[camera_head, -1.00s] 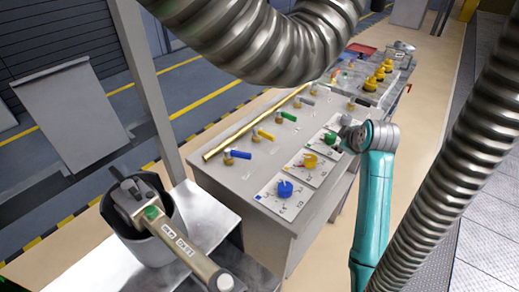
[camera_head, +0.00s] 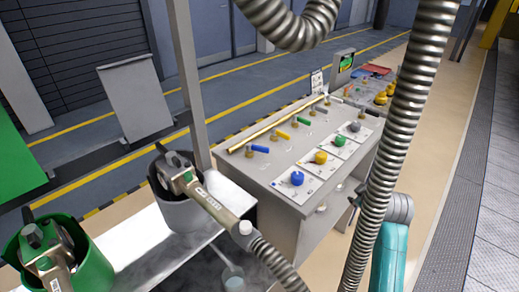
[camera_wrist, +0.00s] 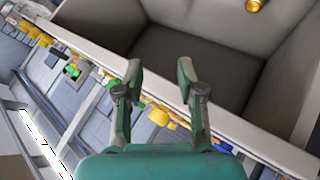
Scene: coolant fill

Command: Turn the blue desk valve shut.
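The blue desk valve is a round blue knob (camera_head: 297,178) on a white card at the near end of the grey desk (camera_head: 262,190). Yellow (camera_head: 320,157), green (camera_head: 339,140) and grey (camera_head: 355,127) knobs stand on cards in a row behind it. My gripper (camera_head: 355,195) is beside the desk's right side, apart from the blue knob and partly hidden by a hose. In the wrist view my gripper (camera_wrist: 160,75) has its two fingers apart with nothing between them. Which way the blue knob is turned is too small to tell.
A ribbed metal hose (camera_head: 400,120) hangs near my arm. Grey (camera_head: 182,210) and green (camera_head: 90,265) holders with nozzles stand left. Beige floor (camera_head: 440,110) is free at right.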

